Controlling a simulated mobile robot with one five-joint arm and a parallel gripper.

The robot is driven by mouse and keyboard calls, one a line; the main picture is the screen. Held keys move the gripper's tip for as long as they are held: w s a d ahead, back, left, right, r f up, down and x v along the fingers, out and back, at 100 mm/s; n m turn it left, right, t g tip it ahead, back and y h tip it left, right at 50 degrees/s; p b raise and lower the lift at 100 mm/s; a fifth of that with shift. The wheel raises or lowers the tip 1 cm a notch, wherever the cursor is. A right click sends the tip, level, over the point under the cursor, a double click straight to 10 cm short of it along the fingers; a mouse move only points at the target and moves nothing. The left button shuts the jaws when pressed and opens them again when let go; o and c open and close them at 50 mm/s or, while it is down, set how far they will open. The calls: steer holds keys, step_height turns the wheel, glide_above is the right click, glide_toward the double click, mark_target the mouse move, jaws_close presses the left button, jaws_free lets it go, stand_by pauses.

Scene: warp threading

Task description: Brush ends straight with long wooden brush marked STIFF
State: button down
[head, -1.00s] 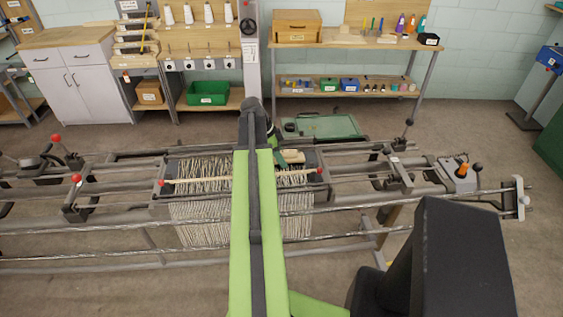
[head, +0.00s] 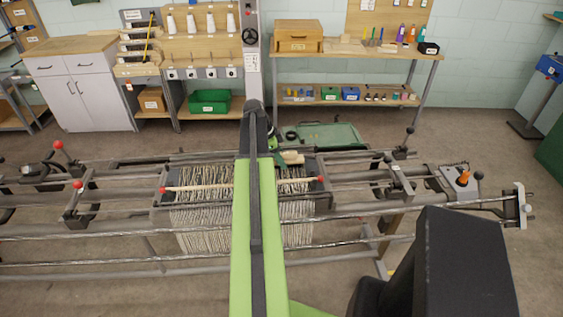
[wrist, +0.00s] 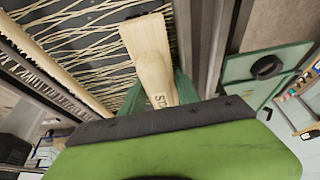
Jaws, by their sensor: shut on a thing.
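In the head view the brush (head: 292,158) shows just right of my green arm, at the back edge of the warp ends (head: 205,205). My arm hides the middle of the warp and most of my gripper there. A wooden rod with red knobs (head: 200,187) lies across the ends.
The loom frame's metal rails (head: 110,232) run left and right, with several knobbed levers. A green tray (head: 335,135) is behind the frame. A workbench (head: 360,50) with boxes and bottles stands along the back wall.

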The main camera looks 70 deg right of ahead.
mark_target(281, 152)
steer(key=r+p, duration=0.3)
steer(key=shift+w+d+r+p, duration=0.25)
steer(key=shift+d+r+p, duration=0.05)
steer(key=shift+d+p, duration=0.05)
steer(key=shift+a+f, duration=0.15)
steer(key=shift+f, duration=0.1)
steer(key=w+a+b, duration=0.1)
steer(key=w+a, duration=0.1)
steer(key=a, duration=0.2)
steer(key=w+a+f, duration=0.1)
steer(key=w+a, duration=0.1)
steer(key=a, duration=0.1)
steer(key=w+a+f+b, duration=0.1)
steer(key=w+a, duration=0.1)
steer(key=a, duration=0.2)
steer(key=shift+w+a+b, duration=0.1)
steer(key=shift+a+b, duration=0.2)
steer(key=shift+f+b, duration=0.55)
steer(key=shift+f, duration=0.05)
steer(key=shift+d+r, duration=0.1)
